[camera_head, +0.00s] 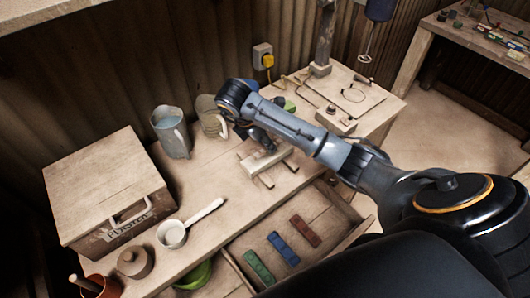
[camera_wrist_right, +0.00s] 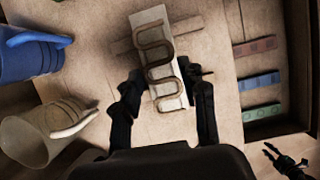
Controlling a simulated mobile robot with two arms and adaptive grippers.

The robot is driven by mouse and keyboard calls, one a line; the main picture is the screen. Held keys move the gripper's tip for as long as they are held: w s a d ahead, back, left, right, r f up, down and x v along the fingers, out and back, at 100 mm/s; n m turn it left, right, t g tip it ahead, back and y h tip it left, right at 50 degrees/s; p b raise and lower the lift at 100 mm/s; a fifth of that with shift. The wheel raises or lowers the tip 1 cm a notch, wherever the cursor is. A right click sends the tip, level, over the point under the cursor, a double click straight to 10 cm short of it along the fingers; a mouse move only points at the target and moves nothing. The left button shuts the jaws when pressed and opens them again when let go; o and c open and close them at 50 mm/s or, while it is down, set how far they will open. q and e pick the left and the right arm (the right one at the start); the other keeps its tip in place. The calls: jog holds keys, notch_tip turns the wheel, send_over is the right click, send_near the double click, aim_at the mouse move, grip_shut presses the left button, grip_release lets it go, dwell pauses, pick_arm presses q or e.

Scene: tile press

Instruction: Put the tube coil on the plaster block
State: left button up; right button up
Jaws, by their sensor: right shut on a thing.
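The tube coil (camera_wrist_right: 158,58), a brown winding tube, shows in the right wrist view over the pale plaster block (camera_wrist_right: 145,18). Whether it touches the block cannot be told. My right gripper (camera_wrist_right: 165,88) is shut on the coil, with a finger at each side. In the head view the gripper (camera_head: 262,140) is above the block (camera_head: 262,163), mostly hidden by its wrist; the coil is hard to make out there. My left gripper (camera_wrist_right: 288,162) shows small at the lower right of the wrist view, away from the block; its opening is unclear.
A blue-grey jug (camera_head: 171,134) and a beige jug (camera_head: 208,116) stand left of the gripper. The open drawer (camera_head: 318,207) holds red, blue and green bars.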

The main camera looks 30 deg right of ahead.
aim_at(263, 145)
jog(key=shift+w+d+f+b, duration=0.2)
jog(key=shift+d+f+b, duration=0.15)
jog(key=shift+f, duration=0.3)
jog(key=shift+f+p, duration=0.95)
jog(key=shift+p, duration=0.05)
jog(key=shift+f, duration=0.3)
jog(key=o, duration=0.9)
jog(key=shift+o, duration=0.2)
jog(key=shift+r, duration=0.1)
